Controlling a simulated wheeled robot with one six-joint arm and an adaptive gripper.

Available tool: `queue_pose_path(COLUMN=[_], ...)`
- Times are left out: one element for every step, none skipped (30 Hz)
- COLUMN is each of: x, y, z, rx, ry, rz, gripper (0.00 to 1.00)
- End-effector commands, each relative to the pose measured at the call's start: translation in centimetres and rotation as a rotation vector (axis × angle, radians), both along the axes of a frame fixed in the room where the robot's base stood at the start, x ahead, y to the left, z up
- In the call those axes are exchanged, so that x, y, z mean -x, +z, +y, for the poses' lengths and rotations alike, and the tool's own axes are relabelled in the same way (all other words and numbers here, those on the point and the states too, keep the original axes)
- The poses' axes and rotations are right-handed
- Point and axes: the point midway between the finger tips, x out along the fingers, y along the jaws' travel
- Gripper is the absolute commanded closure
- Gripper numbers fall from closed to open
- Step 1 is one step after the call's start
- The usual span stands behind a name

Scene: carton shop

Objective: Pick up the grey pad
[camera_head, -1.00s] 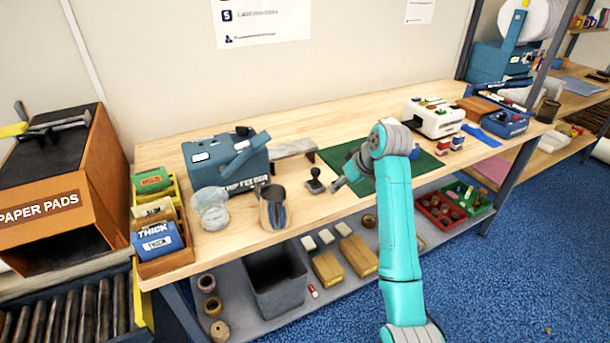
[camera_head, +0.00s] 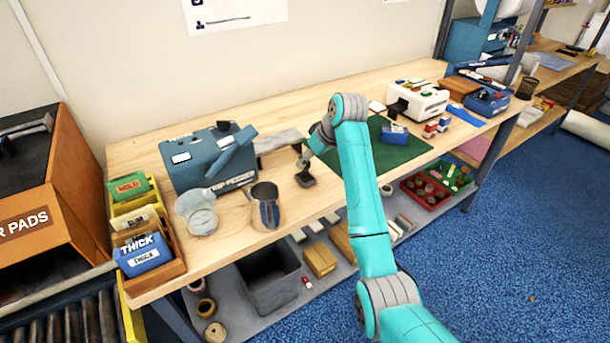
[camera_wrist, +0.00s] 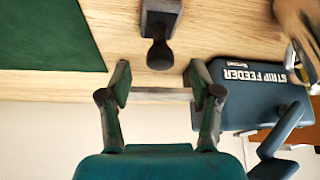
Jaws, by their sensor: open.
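A flat light-grey piece (camera_head: 279,141) spans a low stand at the back of the bench, between the strip feeder and the green mat; I cannot tell whether it is the grey pad. In the wrist view a grey strip (camera_wrist: 160,95) shows between my fingertips, apart from them as far as I can tell. My gripper (camera_head: 304,161) is open over the bench, beside the light-grey piece. In the wrist view my gripper (camera_wrist: 160,82) has its two fingers spread. A dark-knobbed stamp (camera_head: 305,179) stands just in front of it.
The blue strip feeder (camera_head: 208,160) stands left of my gripper, with a metal jug (camera_head: 266,208) in front of it. The green mat (camera_head: 388,155) lies right, with a small blue box (camera_head: 394,134) on it. The bench's front edge is close by.

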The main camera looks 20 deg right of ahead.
Motion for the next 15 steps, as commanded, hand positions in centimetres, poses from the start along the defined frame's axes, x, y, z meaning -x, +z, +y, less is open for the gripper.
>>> queue_pose_path(x=[-0.3,-0.5,-0.8,-1.0,-1.2,-1.4,-1.6,-1.7,-1.8,-1.9,-1.9,-2.0,-2.0,-2.0,-2.0], y=[-0.7,-1.1,-1.6,-1.9,-2.3,-2.7,-2.9,-3.2,-3.4,-3.5,-3.6,-3.7,-3.7,-3.7,-3.7], z=[0.3,0.4,0.6,0.7,0.8,0.9,1.0,1.1,1.1,1.1,1.2,1.2,1.2,1.2,1.2], rx=[0.000,0.000,0.000,0.000,0.000,0.001,0.000,0.000,0.000,0.000,0.000,0.000,0.000,0.000,0.000], ry=[0.001,0.001,0.001,0.001,0.001,0.000,0.000,0.000,0.000,0.000,0.000,0.000,0.000,0.000,0.000], rz=[0.003,0.003,0.003,0.003,0.003,0.003,0.002,0.002,0.002,0.001,0.001,0.000,0.000,0.000,0.000], gripper=[0.37,0.37,0.37,0.37,0.37,0.37,0.37,0.37,0.37,0.37,0.37,0.37,0.37,0.37,0.37])
